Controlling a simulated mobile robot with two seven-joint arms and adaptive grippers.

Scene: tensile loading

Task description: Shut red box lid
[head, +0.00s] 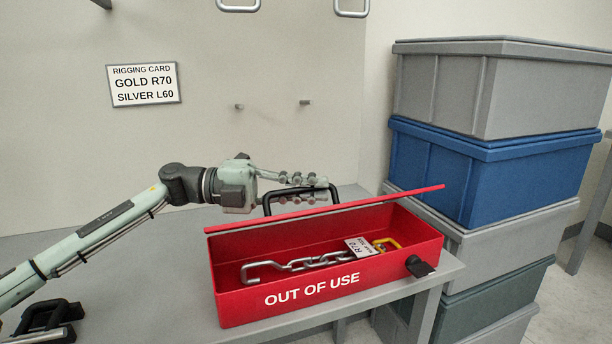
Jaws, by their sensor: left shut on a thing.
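The red box (330,292), marked "OUT OF USE", sits on the grey table. Its red lid (325,208) is raised along the back side and shows nearly edge-on, so the box is open. A black handle (268,204) stands at the lid's far side. My left gripper (318,188) is shut on the handle, behind and above the lid's edge. Inside the box lie a silver chain with a hook (290,266), a yellow piece (387,242) and a white R70 tag (361,246). My right gripper is out of view.
Stacked bins stand right of the table, with a blue bin (485,170) below a grey one (500,88). A rigging card (143,84) hangs on the wall. A black and silver object (45,322) lies at the lower left. The table (170,285) left of the box is clear.

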